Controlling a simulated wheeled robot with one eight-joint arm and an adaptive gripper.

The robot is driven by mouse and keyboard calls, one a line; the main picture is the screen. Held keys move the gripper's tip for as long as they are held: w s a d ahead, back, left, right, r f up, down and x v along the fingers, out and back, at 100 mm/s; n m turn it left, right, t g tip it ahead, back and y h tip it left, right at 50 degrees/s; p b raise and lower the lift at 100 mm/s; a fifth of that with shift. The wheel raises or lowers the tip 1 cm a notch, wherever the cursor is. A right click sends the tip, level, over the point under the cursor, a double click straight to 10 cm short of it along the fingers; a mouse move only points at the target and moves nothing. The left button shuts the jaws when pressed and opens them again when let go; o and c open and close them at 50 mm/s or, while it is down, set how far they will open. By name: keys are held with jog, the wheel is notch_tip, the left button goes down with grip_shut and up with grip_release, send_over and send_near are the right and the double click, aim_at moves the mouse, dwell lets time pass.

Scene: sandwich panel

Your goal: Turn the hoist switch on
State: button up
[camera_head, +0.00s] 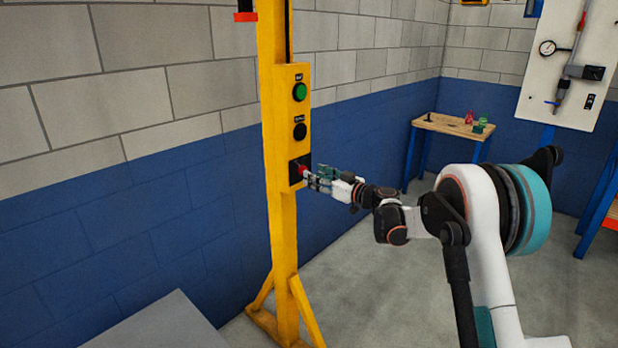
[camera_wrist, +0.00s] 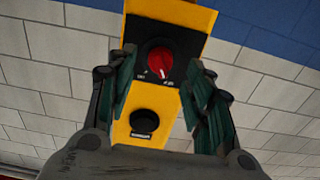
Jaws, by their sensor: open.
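The hoist switch is a red rotary knob (camera_wrist: 160,61) on a black plate, low on the yellow control box (camera_head: 281,142). In the wrist view the knob has a white mark pointing to the lower part of the plate; the small labels there are too blurred to read. My gripper (camera_head: 313,179) is in front of the knob, which shows as a bit of red (camera_head: 303,169) at its tips. In the wrist view my gripper's fingers (camera_wrist: 160,88) are apart, one on each side of the knob. I cannot tell whether they touch it.
A black button (camera_head: 300,131) and a green button (camera_head: 299,92) sit above the knob on the box. The yellow post (camera_head: 285,235) stands on braced feet near the blue and grey wall. A small wooden table (camera_head: 450,127) and a white gauge panel (camera_head: 560,90) stand farther right.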

jog(key=shift+b+x, duration=0.35)
jog(key=shift+x, duration=1.6)
jog(key=shift+c, duration=0.4)
jog(key=c, duration=1)
